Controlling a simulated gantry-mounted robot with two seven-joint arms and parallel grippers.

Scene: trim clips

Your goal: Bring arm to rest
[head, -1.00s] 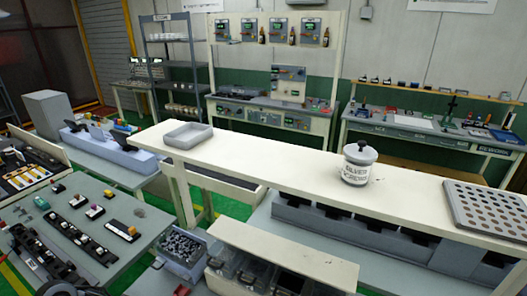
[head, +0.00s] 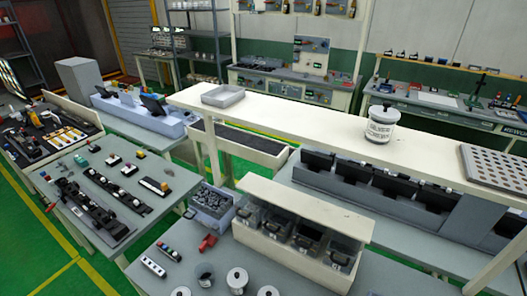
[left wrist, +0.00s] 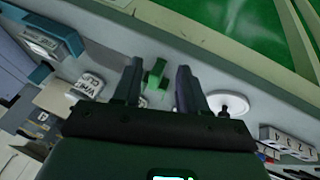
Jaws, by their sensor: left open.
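My left gripper (left wrist: 157,84) shows in the left wrist view with its two dark fingers apart. A small green piece (left wrist: 155,75) appears between the fingers, with gaps on both sides; it seems to lie on the grey surface beyond them. A white round piece (left wrist: 228,103) is to the right of the fingers, and a white lettered piece (left wrist: 86,86) is to the left. Neither gripper shows in the head view. My right gripper is in no frame.
The grey front table (head: 185,238) holds white spools (head: 237,280), a red piece (head: 207,242) and a covered bin rack (head: 300,215). A white shelf (head: 300,117) above carries a tray (head: 222,95) and a lidded jar (head: 381,124). Green floor (head: 75,265) is clear at lower left.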

